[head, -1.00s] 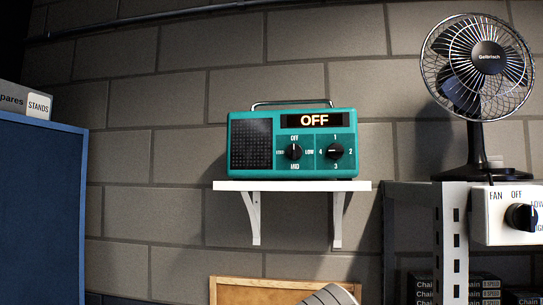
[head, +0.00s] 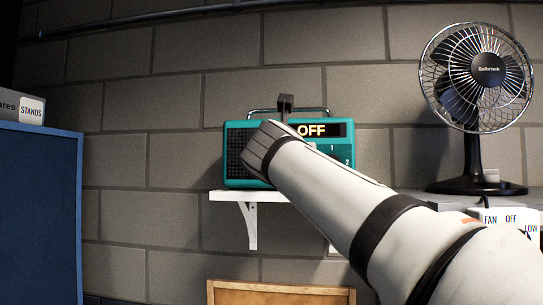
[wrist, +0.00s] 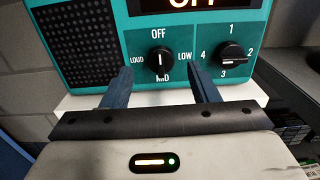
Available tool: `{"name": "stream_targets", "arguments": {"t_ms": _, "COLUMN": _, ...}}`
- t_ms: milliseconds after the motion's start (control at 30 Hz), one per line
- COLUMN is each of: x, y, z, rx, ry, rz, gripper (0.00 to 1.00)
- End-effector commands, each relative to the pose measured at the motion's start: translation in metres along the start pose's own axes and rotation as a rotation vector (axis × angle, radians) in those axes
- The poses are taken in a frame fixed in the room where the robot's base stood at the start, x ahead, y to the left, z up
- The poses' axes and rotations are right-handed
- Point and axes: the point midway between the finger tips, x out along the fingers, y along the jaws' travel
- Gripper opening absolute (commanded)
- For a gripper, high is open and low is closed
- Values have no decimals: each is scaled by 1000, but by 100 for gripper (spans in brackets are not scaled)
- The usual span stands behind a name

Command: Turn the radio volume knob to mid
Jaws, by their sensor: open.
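The teal radio (head: 240,178) stands on a white wall shelf (head: 225,197), its display (head: 312,130) reading OFF. In the wrist view the black volume knob (wrist: 160,62) is ringed by OFF at top, LOW right, MID below and LOUD left. Its white mark points up toward OFF. My gripper (wrist: 161,72) is open, with one blue-grey finger to the lower left of the knob and one to the lower right. A gap shows on both sides; I see no contact.
A second radio knob (wrist: 231,53), numbered 1 to 4, sits right of the volume knob. A desk fan (head: 478,100) and its control box (head: 508,216) are at the right. A blue board (head: 40,210) is at the left.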

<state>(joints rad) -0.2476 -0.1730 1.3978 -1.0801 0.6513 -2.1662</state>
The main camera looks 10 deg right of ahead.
Motion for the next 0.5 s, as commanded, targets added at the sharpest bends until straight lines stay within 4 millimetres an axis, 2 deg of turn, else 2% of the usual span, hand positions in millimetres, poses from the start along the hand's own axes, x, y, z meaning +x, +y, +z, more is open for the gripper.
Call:
{"name": "stream_targets", "arguments": {"t_ms": 33, "x": 10, "y": -1, "z": 2, "rx": 0, "ry": 2, "rz": -4, "gripper": 54}}
{"name": "stream_targets", "arguments": {"t_ms": 200, "x": 31, "y": 0, "z": 1, "rx": 1, "ry": 2, "rz": -1, "gripper": 54}}
{"name": "stream_targets", "arguments": {"t_ms": 500, "x": 40, "y": 0, "z": 0, "rx": 3, "ry": 1, "rz": 0, "gripper": 54}}
